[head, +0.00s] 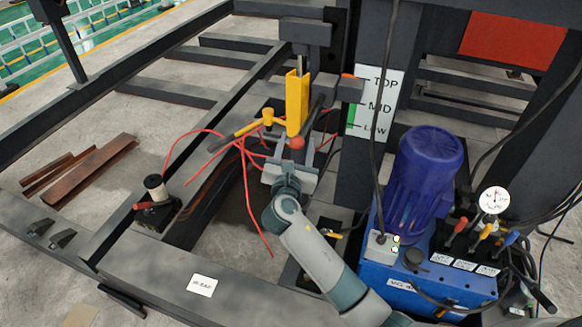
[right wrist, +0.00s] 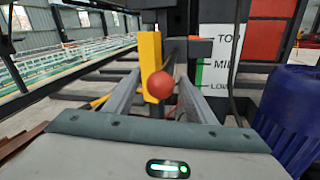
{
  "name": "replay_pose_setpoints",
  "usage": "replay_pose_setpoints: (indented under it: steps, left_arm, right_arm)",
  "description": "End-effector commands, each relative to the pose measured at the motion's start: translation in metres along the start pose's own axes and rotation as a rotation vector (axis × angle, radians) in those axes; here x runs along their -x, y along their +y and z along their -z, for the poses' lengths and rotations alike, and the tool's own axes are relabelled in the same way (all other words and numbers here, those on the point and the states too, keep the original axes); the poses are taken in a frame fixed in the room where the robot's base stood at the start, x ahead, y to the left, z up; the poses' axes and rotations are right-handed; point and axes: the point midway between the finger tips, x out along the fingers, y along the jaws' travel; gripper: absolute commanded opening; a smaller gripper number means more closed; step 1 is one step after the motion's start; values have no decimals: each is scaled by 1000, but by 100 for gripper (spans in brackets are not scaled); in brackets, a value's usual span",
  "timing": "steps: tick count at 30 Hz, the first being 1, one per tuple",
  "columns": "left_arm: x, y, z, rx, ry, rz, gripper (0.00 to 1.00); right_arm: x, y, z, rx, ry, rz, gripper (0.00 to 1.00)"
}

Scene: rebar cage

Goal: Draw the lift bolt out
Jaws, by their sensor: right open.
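A red ball knob (head: 297,143) sits at the lower front of a yellow upright bracket (head: 297,100) on the dark post; it looks like the end of the lift bolt, whose shaft I cannot make out. My right gripper (head: 293,160) is open just below and in front of the knob. In the right wrist view the knob (right wrist: 160,85) shows between the two grey fingers (right wrist: 160,100), with a gap on both sides. I cannot tell whether the fingertips reach past it. My left gripper is not in view.
A yellow-ended lever (head: 240,130) and loose red wires (head: 215,135) lie left of the bracket. A TOP/MID/LOW scale plate (head: 378,103) stands right of it. A blue pump unit with motor (head: 430,165) and hoses stands at right. Dark frame beams surround the area.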

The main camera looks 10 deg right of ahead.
Motion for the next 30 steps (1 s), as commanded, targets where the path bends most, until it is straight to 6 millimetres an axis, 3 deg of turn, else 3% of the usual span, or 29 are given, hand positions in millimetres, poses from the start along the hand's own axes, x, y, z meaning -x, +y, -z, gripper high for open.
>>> replay_pose_setpoints:
  steps: [8,15,24,30]
  left_arm:
    - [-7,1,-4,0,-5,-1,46]
    - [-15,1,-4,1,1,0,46]
    - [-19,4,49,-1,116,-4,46]
    - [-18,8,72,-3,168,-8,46]
  right_arm:
    - [32,0,2,-3,2,-2,50]
    - [79,0,3,-4,3,-2,50]
    - [138,0,3,-3,3,-3,50]
    - [163,0,2,-1,2,-1,50]
